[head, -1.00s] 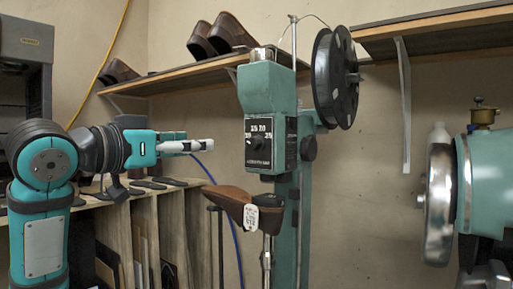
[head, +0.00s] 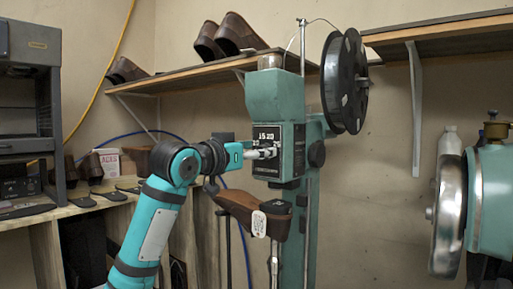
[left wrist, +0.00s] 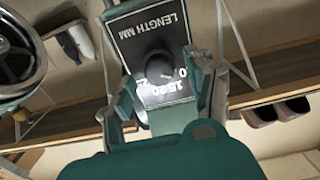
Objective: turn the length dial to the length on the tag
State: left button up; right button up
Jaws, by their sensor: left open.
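The length dial is a dark round knob (left wrist: 158,68) on a black panel marked "LENGTH MM" in the left wrist view. The panel (head: 268,170) is on the green stitcher; white numbers, among them 15 and 20, show above the knob in the head view. My left gripper (head: 265,152) is open in front of the panel. In the left wrist view its fingers stand on either side of the knob, with no clear contact. The white tag (head: 258,222) hangs from the brown shoe (head: 236,204) below; its writing is too small to read. My right gripper is out of view.
A black thread reel (head: 345,82) is at the stitcher's upper right. A shelf (head: 190,74) with brown shoes runs behind. A silver-rimmed wheel on a green machine (head: 485,200) stands at the right. The shoe sits just below my left gripper.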

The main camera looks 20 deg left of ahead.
pick_arm(q)
jog(key=shift+w, duration=0.15)
jog(key=c, duration=1.1)
jog(key=shift+d+f+m+p, duration=0.1)
jog(key=shift+f+m+p, duration=0.1)
jog(key=shift+m+p, duration=5.65)
jog(key=shift+d+f+m+p, duration=0.1)
jog(key=shift+f+m+p, duration=0.05)
jog(key=shift+m+p, duration=5.65)
jog(key=shift+m+b, duration=0.4)
jog(key=shift+m, duration=0.05)
